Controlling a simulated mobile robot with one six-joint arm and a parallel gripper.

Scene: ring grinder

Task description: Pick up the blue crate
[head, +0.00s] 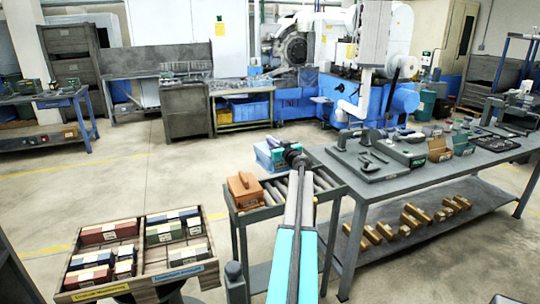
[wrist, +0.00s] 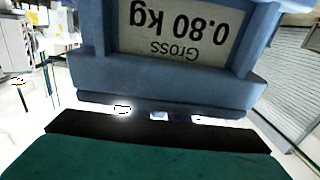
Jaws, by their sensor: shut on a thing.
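The blue crate (head: 264,155) shows in the head view at the far end of the roller stand, just left of and beyond my gripper (head: 290,154). My arm hides part of it. In the wrist view the blue crate (wrist: 155,82) fills the top middle, close up, with a grey label reading "Gross 0.80 kg" upside down. My gripper is shut on the crate. The exact contact of the fingers is hidden, and I cannot tell whether the crate rests on the rollers or hangs just above them.
An orange-brown box (head: 244,189) sits on the left of the roller stand (head: 268,211), near the crate. A grey workbench (head: 420,166) with tools stands close on the right. A divided tray (head: 139,262) of colored blocks is at front left. Open floor lies at left.

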